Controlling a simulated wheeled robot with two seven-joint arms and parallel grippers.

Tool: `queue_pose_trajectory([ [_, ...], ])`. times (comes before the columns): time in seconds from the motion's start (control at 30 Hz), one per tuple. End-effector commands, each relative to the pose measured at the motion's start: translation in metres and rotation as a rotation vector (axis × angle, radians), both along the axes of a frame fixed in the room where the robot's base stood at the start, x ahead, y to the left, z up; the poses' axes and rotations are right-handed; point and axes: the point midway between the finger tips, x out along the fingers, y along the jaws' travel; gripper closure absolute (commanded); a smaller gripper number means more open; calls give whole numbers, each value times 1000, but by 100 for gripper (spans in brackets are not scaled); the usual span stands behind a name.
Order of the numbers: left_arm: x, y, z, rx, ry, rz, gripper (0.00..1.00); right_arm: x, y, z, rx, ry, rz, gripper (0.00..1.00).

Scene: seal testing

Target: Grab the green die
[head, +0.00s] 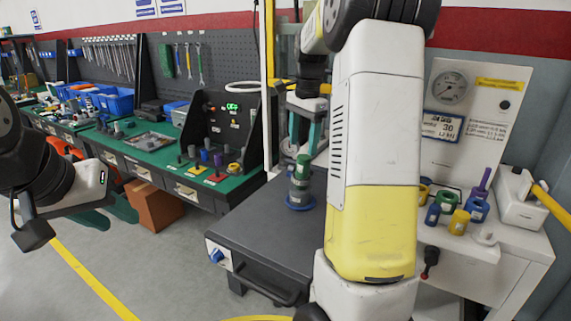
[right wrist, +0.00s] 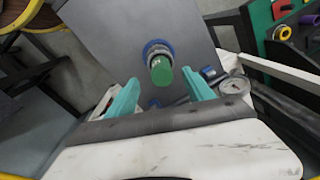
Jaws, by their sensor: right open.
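The green die (head: 303,161) is a green-topped cylinder standing upright on a grey body in a blue ring base (head: 299,201), on the dark grey cabinet top. In the right wrist view its green top (right wrist: 162,75) shows in front of the blue ring (right wrist: 157,48). My right gripper (head: 303,146) is open above the die, with its teal fingers on either side. In the right wrist view the right gripper's fingertips (right wrist: 161,78) flank the green top, with a gap on both sides. My left gripper (head: 121,223) is at the far left, open and empty, away from the die.
The dark cabinet top (head: 255,235) is otherwise mostly clear. A green workbench (head: 150,155) with a tray and coloured parts stands behind left. A white table at right holds a gauge panel (head: 450,88) and several coloured cylinders. An orange box (head: 155,208) stands on the floor.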

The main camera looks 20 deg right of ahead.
Motion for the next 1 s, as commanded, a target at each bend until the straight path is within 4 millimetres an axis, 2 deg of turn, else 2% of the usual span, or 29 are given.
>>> queue_pose_trajectory([
  [0.1, 0, 0, 0, 0, 0, 0, 64, 7, -5, -8, -8, 20, -40, 39],
  [0.37, 0, 0, 0, 0, 0, 0, 64, 9, -5, -37, -9, 23, -46, 39],
  [0.63, 0, 0, 0, 0, 0, 0, 64, 10, -5, -75, -9, 23, -46, 39],
  [0.77, 0, 0, 0, 0, 0, 0, 64, 10, -5, -83, -9, 20, -45, 39],
  [0.97, 0, 0, 0, 0, 0, 0, 64, 11, -5, -84, -8, 19, -45, 39],
  [1.0, 0, 0, 0, 0, 0, 0, 64, 11, -5, -84, -8, 19, -45, 45],
])
